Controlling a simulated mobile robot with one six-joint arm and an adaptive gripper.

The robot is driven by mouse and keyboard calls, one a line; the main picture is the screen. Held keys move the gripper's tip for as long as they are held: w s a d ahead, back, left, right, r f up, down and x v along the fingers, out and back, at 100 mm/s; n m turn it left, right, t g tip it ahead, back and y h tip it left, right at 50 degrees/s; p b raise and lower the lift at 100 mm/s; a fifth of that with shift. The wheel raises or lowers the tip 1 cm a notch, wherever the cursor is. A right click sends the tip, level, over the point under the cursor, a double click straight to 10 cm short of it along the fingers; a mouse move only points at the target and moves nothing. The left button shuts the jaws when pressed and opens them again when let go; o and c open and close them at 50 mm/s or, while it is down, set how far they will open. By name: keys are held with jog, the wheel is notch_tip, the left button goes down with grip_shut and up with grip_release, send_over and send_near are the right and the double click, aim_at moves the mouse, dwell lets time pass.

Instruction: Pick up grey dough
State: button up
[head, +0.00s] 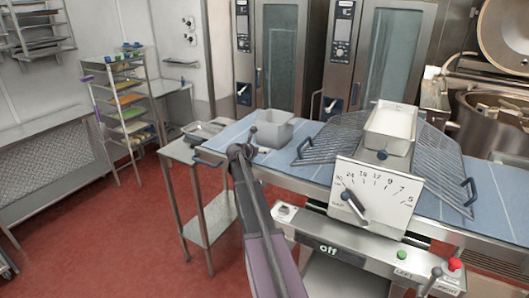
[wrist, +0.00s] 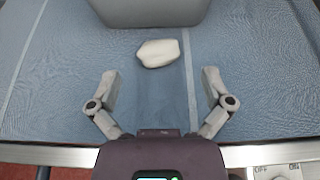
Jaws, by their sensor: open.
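A pale grey-white lump of dough (wrist: 158,53) lies on the blue belt surface in the wrist view. It sits just beyond my fingertips, about midway between them, and nothing touches it that I can see. My gripper (wrist: 160,80) is open and empty, with one finger on either side of a bare strip of belt. In the head view my gripper (head: 250,150) is low over the left end of the belt. The dough is hard to make out there beside it.
A grey bin (head: 276,128) stands on the blue belt (head: 320,130) right behind the dough. Wire guards (head: 335,140) and a hopper (head: 391,125) with a dial panel (head: 374,205) stand to the right. A steel side table (head: 205,210) is at the left.

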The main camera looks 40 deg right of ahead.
aim_at(264, 148)
jog(key=shift+b+x, duration=0.95)
jog(key=shift+x, duration=1.65)
jog(key=shift+w, duration=0.1)
jog(key=c, duration=1)
jog(key=shift+r, duration=0.15)
notch_tip(264, 148, up, 4)
jog(key=p, duration=0.3)
jog(key=shift+f+p, duration=0.25)
jog(key=shift+p, duration=0.15)
jog(key=s+a+r+p, duration=0.1)
jog(key=s+a, duration=1)
jog(key=shift+s+a+r, duration=0.15)
jog(key=shift+s, duration=0.15)
